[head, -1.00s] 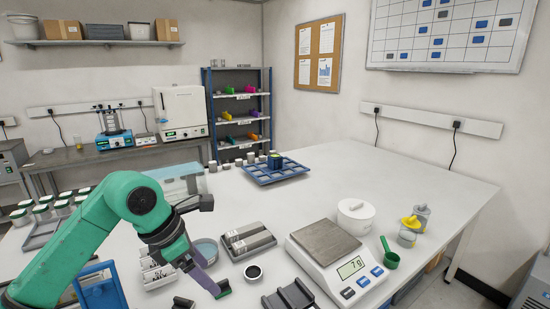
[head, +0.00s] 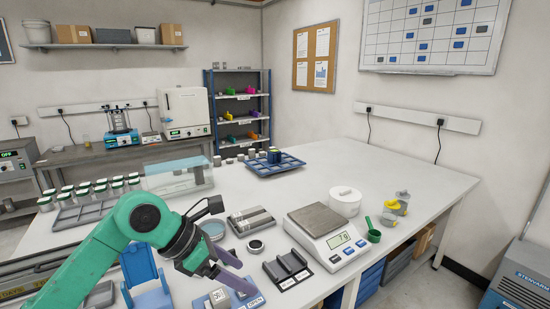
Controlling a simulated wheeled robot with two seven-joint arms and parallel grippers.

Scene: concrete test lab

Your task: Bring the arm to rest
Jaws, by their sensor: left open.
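My left arm is green and comes in from the lower left in the head view. Its gripper (head: 240,274) has dark purple fingers that stand apart with nothing seen between them. It hangs above the front of the white table (head: 345,165), left of a dark slotted holder (head: 288,269) and over small grey items at the picture's lower edge. A blue round dish (head: 213,230) is partly hidden behind the wrist. My right gripper does not show.
A blue tray (head: 272,165) and a clear box (head: 178,180) lie behind. The table's far right is clear.

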